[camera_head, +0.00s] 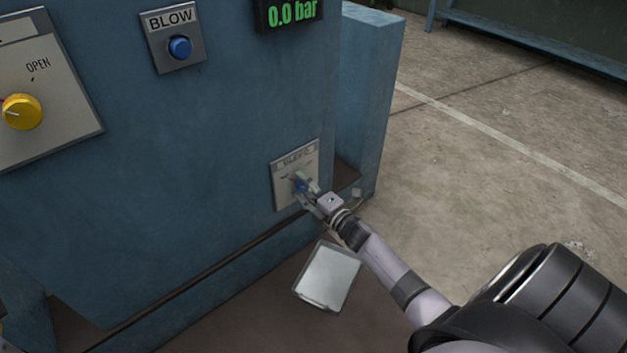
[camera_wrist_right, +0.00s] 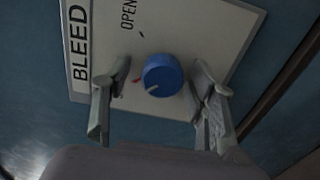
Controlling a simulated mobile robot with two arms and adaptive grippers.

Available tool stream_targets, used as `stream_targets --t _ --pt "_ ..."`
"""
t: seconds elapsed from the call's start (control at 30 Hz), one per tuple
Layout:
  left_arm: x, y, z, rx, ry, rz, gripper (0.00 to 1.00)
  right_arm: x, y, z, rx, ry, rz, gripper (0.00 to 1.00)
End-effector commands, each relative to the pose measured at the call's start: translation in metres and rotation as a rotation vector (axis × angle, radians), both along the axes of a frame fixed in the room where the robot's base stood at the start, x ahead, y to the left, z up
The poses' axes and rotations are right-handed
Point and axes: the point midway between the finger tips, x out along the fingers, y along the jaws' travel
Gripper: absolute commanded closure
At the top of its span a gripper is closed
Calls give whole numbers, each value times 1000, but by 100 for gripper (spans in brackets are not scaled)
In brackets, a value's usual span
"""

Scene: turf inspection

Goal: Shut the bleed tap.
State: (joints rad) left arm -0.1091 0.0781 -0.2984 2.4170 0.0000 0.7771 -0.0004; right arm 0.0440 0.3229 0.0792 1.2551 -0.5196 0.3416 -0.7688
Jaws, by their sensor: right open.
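The bleed tap is a small blue knob (camera_wrist_right: 162,75) with a pale pointer line, on a light plate (camera_wrist_right: 205,30) lettered BLEED and OPEN. A small red mark shows beside the knob in the right wrist view. In the head view the knob (camera_head: 300,186) is partly hidden by my right gripper (camera_head: 309,188). In the right wrist view my right gripper (camera_wrist_right: 160,95) is open, with one finger on each side of the knob. Gaps show between the fingers and the knob, and I cannot tell of any contact. My left gripper is not in view.
The blue cabinet (camera_head: 200,130) also carries a BLOW button (camera_head: 180,47), a yellow knob (camera_head: 21,112) and a display (camera_head: 290,12) reading 0.0 bar. A pale flat panel (camera_head: 328,276) lies on the brown ledge below. Open concrete floor (camera_head: 500,170) is at right.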

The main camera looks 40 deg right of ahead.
Motion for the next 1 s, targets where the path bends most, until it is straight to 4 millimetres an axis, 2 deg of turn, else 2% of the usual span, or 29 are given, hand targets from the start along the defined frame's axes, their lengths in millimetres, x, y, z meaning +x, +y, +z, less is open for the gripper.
stream_targets --t 0.4,0.5,0.7,1.0 --pt "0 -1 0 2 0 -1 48 -82 -7 0 0 3 0 48" --pt "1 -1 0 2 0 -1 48 -97 -8 1 0 2 -1 48" --pt "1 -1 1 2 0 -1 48 -113 -10 2 -1 0 -1 48" --pt "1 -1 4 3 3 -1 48 -114 -10 2 -1 -1 -1 48"
